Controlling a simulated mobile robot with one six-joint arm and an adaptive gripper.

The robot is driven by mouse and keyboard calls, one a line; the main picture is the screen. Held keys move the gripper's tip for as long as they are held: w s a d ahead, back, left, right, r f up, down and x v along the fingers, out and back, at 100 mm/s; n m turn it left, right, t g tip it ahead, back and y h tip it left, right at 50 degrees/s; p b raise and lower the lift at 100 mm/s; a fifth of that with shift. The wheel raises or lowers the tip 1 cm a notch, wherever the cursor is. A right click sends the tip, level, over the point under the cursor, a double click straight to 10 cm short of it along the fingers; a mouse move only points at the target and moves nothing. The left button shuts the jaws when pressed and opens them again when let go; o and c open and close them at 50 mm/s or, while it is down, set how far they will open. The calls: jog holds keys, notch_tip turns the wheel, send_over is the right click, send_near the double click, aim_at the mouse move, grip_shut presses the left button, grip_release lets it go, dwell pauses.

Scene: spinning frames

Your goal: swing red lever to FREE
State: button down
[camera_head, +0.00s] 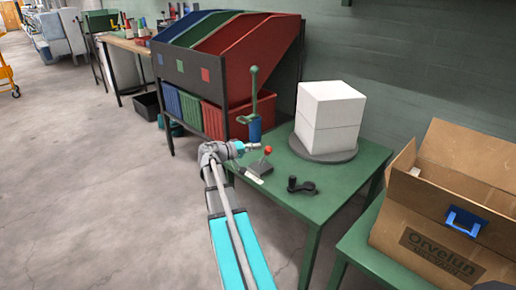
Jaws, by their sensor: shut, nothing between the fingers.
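The red lever shows as a small red ball knob (267,150) above a dark base block (260,167) near the left edge of a green table (333,180). A pale strip (249,177) lies at the base's front left; any wording on it is too small to read. My gripper (255,146) is at the end of my arm, just left of the red knob. It is shut with nothing in it. I cannot tell whether it touches the lever. The lever's shaft is mostly too small to see.
A white two-part block (329,115) stands on a grey round disc (323,147) behind the lever. A black crank handle (301,186) lies to its right. A green upright piece with a blue lower part (254,128) rises behind my gripper. An open cardboard box (440,215) stands at right.

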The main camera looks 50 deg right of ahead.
jog(key=w+r+p+v, duration=0.1)
jog(key=p+v, duration=0.1)
jog(key=v, duration=0.9)
jog(key=shift+w, duration=0.35)
jog(key=shift+r, duration=0.1)
jog(key=a+f+n+t+y+p, duration=0.1)
jog(key=a+f+n+t+y, duration=0.3)
jog(key=a, duration=0.8)
jog(key=a+f+n+t+y+p, duration=0.15)
jog(key=a+f+y, duration=0.45)
jog(key=a, duration=0.6)
jog(key=s+a+f+n+t+y+p, duration=0.1)
jog(key=s+a+n+y, duration=0.15)
jog(key=a, duration=0.75)
jog(key=s+a+f+n+y+p, duration=0.1)
jog(key=s+a+y, duration=0.15)
jog(key=a, duration=0.65)
notch_tip(320, 180, up, 37)
jog(key=p, duration=3.7)
jog(key=shift+w+r+p, duration=0.25)
jog(key=shift+w+p, duration=0.05)
jog(key=shift+w, duration=0.2)
